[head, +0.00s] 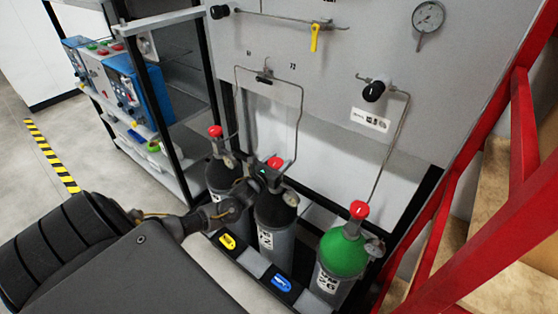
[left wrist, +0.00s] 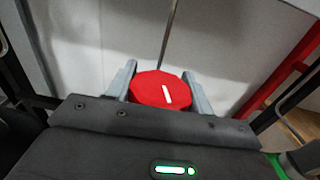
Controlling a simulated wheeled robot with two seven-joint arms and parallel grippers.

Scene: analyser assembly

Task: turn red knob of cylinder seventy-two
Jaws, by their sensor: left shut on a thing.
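The middle cylinder (head: 276,216) is dark with a grey lower body and stands upright in the rack; its label is only partly legible. Its red knob (head: 275,162) is on top. My left gripper (head: 264,174) reaches in from the left and is at this knob. In the left wrist view the red knob (left wrist: 160,90), with a white mark slanting slightly, sits between the two grey fingers of my left gripper (left wrist: 161,86), which is shut on it. My right gripper is in neither view.
A dark cylinder (head: 222,176) with a red knob stands left of the middle one, and a green-topped cylinder (head: 343,254) stands right. Thin pipes run up to the grey panel (head: 350,60). A red frame (head: 470,200) bounds the right; a shelf (head: 165,130) stands left.

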